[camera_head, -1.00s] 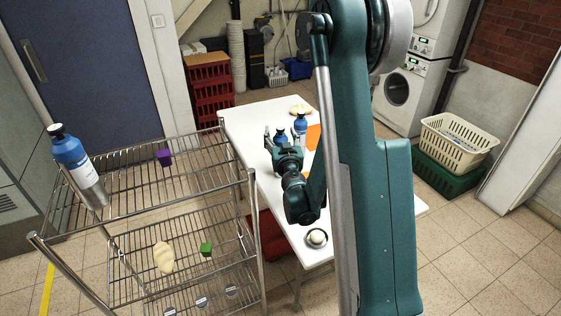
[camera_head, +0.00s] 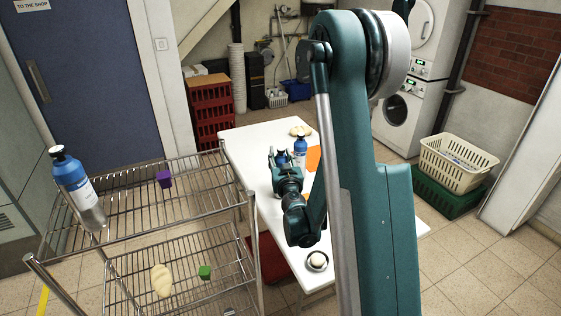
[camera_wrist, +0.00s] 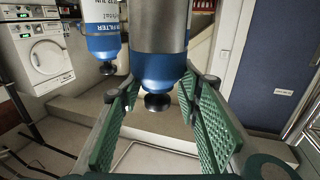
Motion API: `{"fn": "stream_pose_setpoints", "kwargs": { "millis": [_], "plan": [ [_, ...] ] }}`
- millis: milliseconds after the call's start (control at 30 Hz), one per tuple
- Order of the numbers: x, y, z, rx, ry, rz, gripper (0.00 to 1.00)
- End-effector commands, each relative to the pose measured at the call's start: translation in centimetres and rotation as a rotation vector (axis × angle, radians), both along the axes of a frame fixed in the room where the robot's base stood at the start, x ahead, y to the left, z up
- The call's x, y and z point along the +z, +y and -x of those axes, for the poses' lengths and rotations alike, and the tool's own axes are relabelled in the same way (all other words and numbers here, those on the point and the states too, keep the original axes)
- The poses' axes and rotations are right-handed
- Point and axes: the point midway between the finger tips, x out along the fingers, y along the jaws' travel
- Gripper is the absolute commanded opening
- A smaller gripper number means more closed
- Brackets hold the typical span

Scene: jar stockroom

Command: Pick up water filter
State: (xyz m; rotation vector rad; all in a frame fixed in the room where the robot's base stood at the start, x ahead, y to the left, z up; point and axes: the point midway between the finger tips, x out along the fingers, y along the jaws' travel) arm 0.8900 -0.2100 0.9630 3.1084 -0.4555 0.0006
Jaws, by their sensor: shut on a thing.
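My gripper (camera_head: 283,166) is over the white table (camera_head: 248,150), shut on a water filter (camera_head: 281,157), a blue-topped bottle with a black cap. In the wrist view the filter (camera_wrist: 160,68) appears upside down, its silver body and blue shoulder between the green finger pads (camera_wrist: 160,88). I cannot tell whether its base touches the table. A second blue water filter (camera_head: 300,147) stands just to the right; it also shows at the left in the wrist view (camera_wrist: 101,42). A third blue and silver bottle (camera_head: 79,190) stands on the wire rack's top shelf.
The wire rack (camera_head: 140,238) at the left holds a purple pot (camera_head: 164,179), a loaf-like item (camera_head: 161,281) and a green pot (camera_head: 205,272).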

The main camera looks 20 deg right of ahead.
Motion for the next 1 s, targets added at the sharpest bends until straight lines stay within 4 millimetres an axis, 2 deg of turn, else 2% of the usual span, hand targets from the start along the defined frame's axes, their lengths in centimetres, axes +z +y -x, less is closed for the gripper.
{"fn": "stream_pose_setpoints", "kwargs": {
  "millis": [267, 700, 1000],
  "plan": [
    [2.1, 0.0, 0.0, 0.000, 0.000, 0.000, 0.00],
    [7.3, 0.0, 0.0, 0.000, 0.000, 0.000, 0.00],
    [9.4, 0.0, 0.0, -0.001, 0.000, 0.000, 0.00]
  ]
}}
